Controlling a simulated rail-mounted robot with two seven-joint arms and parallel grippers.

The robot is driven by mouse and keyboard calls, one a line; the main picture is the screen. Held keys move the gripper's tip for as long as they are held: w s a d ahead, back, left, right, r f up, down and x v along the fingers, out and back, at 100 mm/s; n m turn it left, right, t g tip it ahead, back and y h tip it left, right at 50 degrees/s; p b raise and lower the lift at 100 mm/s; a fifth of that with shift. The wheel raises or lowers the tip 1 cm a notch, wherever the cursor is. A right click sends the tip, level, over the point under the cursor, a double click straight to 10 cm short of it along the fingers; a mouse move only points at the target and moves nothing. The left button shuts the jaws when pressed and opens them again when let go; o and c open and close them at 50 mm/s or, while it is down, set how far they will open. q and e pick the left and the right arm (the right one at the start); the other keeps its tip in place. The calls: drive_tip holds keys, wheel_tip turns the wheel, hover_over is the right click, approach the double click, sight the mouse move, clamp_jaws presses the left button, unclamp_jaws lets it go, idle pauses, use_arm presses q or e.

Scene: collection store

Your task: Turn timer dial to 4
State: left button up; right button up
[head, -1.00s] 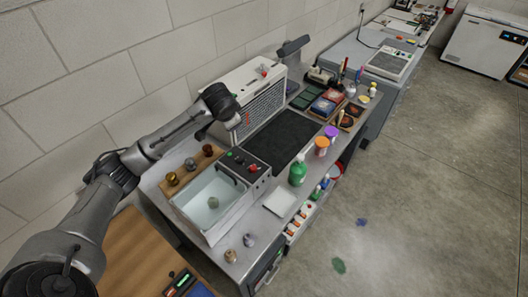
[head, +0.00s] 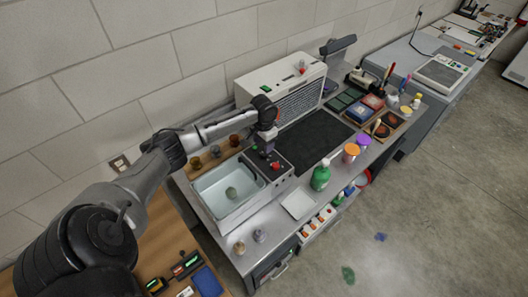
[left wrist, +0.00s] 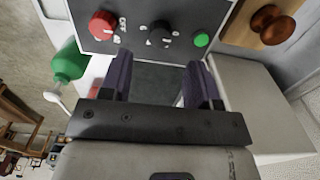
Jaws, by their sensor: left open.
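The dark control panel (head: 283,173) sits on the right end of the white tank unit. In the left wrist view the panel (left wrist: 185,12) carries a red knob (left wrist: 102,25), a black dial (left wrist: 160,34) with white marks around it, and a green button (left wrist: 201,39). The black dial seems to be the timer dial; its setting is too small to read. My left gripper (head: 266,148) is over the panel. In the left wrist view my left gripper (left wrist: 160,60) is open and empty, its fingertips apart from the panel and the black dial lined up between them. My right gripper is not in view.
The tank (head: 205,186) of pale liquid holds a greenish round thing. Small brown pots (head: 214,151) stand on a wooden board behind it. A white vented box (head: 258,80) stands behind the panel. A green bottle (head: 320,176) and a white square (head: 299,204) are at right.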

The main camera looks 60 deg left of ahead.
sight(264, 154)
use_arm(q)
drive_tip(key=shift+f, duration=3)
drive_tip(key=shift+c, duration=0.4)
drive_tip(key=c, duration=0.8)
drive_tip(key=shift+c, duration=0.2)
